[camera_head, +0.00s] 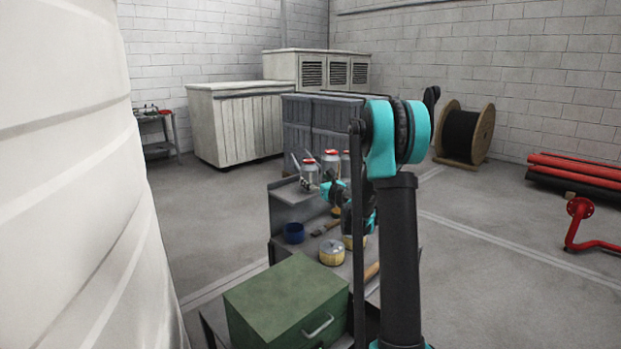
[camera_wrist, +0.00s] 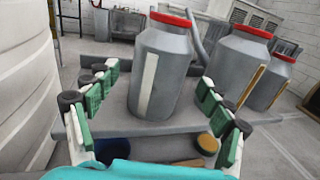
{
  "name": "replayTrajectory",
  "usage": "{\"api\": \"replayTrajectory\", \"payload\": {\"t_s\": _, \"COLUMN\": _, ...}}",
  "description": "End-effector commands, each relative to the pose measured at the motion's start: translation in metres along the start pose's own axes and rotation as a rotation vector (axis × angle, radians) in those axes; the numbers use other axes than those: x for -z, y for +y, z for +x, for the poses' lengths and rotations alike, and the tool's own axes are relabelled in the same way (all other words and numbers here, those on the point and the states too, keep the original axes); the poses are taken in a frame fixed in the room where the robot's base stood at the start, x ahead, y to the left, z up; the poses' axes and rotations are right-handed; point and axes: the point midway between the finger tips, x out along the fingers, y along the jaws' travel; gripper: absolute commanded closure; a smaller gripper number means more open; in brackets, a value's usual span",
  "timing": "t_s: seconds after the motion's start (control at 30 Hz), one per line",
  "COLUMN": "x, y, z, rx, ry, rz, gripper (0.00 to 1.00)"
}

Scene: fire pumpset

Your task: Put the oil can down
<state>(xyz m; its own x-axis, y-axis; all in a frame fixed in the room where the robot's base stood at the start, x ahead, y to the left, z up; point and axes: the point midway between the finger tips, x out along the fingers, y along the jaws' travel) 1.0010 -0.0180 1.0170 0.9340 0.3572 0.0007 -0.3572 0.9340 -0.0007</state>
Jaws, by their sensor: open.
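A grey oil can (camera_wrist: 158,75) with a red lid and a pale stripe stands upright on the grey upper shelf (camera_wrist: 120,112) in the wrist view. My gripper (camera_wrist: 157,92) is open, with its green-padded fingers on either side of this can; gaps show between the pads and the can. In the head view, the can (camera_head: 310,174) appears at the left of the group on the raised shelf, with my gripper (camera_head: 328,190) just in front of it, partly hidden by my arm. Two similar red-lidded cans (camera_wrist: 238,60) (camera_wrist: 275,80) stand to its right.
A green toolbox (camera_head: 285,300), a yellow tin (camera_head: 332,253), a blue cup (camera_head: 294,232) and a brush (camera_head: 327,228) are on the lower bench level. A large white tank (camera_head: 80,180) rises close at the left. Floor is free left of the bench.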

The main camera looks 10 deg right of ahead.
Motion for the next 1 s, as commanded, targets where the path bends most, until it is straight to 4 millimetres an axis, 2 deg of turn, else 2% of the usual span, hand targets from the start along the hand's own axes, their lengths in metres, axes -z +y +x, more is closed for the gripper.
{"api": "replayTrajectory", "payload": {"t_s": 0.1, "x": 0.0, "y": -0.001, "z": -0.027, "rx": 0.003, "ry": 0.0, "rz": 0.0, "gripper": 0.19}}
{"api": "replayTrajectory", "payload": {"t_s": 0.3, "x": 0.0, "y": -0.001, "z": -0.058, "rx": 0.002, "ry": 0.0, "rz": 0.0, "gripper": 0.19}}
{"api": "replayTrajectory", "payload": {"t_s": 0.43, "x": 0.0, "y": 0.0, "z": -0.067, "rx": 0.0, "ry": 0.0, "rz": 0.0, "gripper": 0.19}}
{"api": "replayTrajectory", "payload": {"t_s": 0.67, "x": 0.0, "y": 0.005, "z": -0.073, "rx": -0.01, "ry": 0.008, "rz": -0.031, "gripper": 0.19}}
{"api": "replayTrajectory", "payload": {"t_s": 0.77, "x": 0.001, "y": 0.026, "z": -0.085, "rx": -0.051, "ry": 0.045, "rz": -0.164, "gripper": 0.19}}
{"api": "replayTrajectory", "payload": {"t_s": 0.87, "x": 0.007, "y": 0.062, "z": -0.108, "rx": -0.136, "ry": 0.11, "rz": -0.415, "gripper": 0.19}}
{"api": "replayTrajectory", "payload": {"t_s": 1.0, "x": 0.031, "y": 0.116, "z": -0.16, "rx": -0.318, "ry": 0.215, "rz": -0.86, "gripper": 0.19}}
